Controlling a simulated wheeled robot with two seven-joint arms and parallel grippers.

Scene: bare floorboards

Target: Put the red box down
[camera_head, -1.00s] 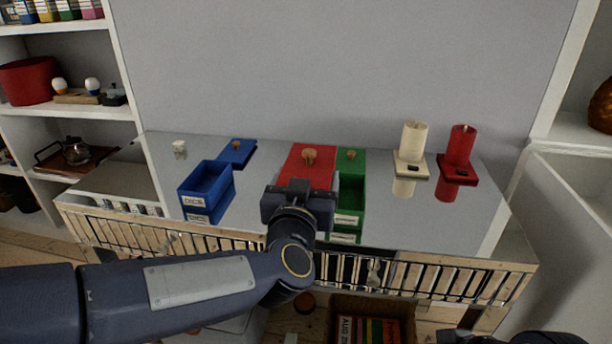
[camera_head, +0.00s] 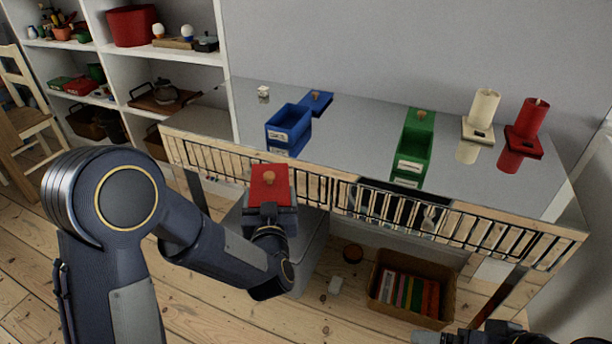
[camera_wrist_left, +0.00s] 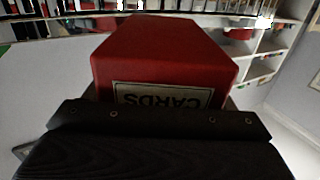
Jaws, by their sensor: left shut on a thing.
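The red box (camera_head: 269,183) has a round wooden knob on top and is held in my left gripper (camera_head: 270,208), in front of the table's slatted front edge. In the left wrist view the red box (camera_wrist_left: 165,55) fills the middle, with a "CARDS" label facing the gripper. My left gripper (camera_wrist_left: 160,120) is shut on it; the fingertips are mostly hidden. A dark part of my right arm shows at the bottom right of the head view; its jaws are not clear.
A mirror-topped table (camera_head: 350,130) carries a blue open box (camera_head: 288,127), a blue lid (camera_head: 316,101), a green box (camera_head: 413,150), a cream candle (camera_head: 483,108) and a red candle (camera_head: 527,122). Shelves stand left.

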